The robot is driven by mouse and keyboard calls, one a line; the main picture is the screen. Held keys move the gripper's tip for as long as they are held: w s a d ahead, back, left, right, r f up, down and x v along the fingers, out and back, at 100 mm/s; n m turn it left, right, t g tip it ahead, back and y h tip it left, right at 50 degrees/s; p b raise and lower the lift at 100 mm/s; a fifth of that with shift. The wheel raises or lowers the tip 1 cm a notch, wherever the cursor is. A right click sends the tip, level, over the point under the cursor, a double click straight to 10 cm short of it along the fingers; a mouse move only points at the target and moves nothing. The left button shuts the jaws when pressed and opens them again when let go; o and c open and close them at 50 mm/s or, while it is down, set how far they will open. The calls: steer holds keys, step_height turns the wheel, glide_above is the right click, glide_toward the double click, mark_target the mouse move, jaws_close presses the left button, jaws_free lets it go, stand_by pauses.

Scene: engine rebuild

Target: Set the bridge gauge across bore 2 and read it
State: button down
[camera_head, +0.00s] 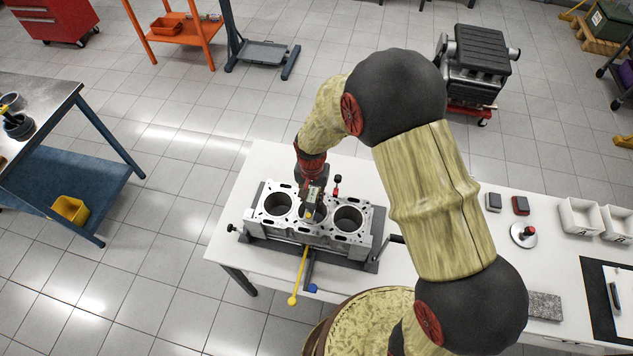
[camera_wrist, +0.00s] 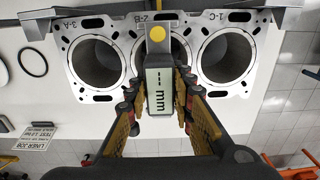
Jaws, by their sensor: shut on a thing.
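The engine block (camera_head: 358,240) lies on the white table with its bores facing up. In the wrist view, its deck (camera_wrist: 75,25) carries the marks 3-A, 2-B and 1-C. My gripper (camera_wrist: 160,98) is shut on the bridge gauge (camera_wrist: 159,72), a grey body with a yellow button and a display showing dashes and "mm". The gauge is in front of the middle bore, bore 2 (camera_wrist: 135,40), and hides most of it. In the head view my gripper (camera_head: 312,198) is over the middle of the block. Whether the gauge's feet touch the deck is hidden.
Rings (camera_wrist: 32,62) lie beside the block.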

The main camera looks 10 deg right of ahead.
mark_target(312, 195)
steer(key=shift+w+a+f, duration=0.15)
steer(key=shift+w+f, duration=0.05)
steer(key=shift+f, duration=0.15)
steer(key=shift+s+f+b, duration=0.15)
steer(key=shift+f+b, duration=0.35)
steer(key=shift+f, duration=0.05)
steer(key=shift+f+b, duration=1.1)
steer(key=shift+f, duration=0.7)
steer(key=shift+f, duration=0.15)
steer(key=c, duration=1.5)
jaws_free()
steer(key=shift+o, duration=0.2)
step_height(312, 195, up, 12)
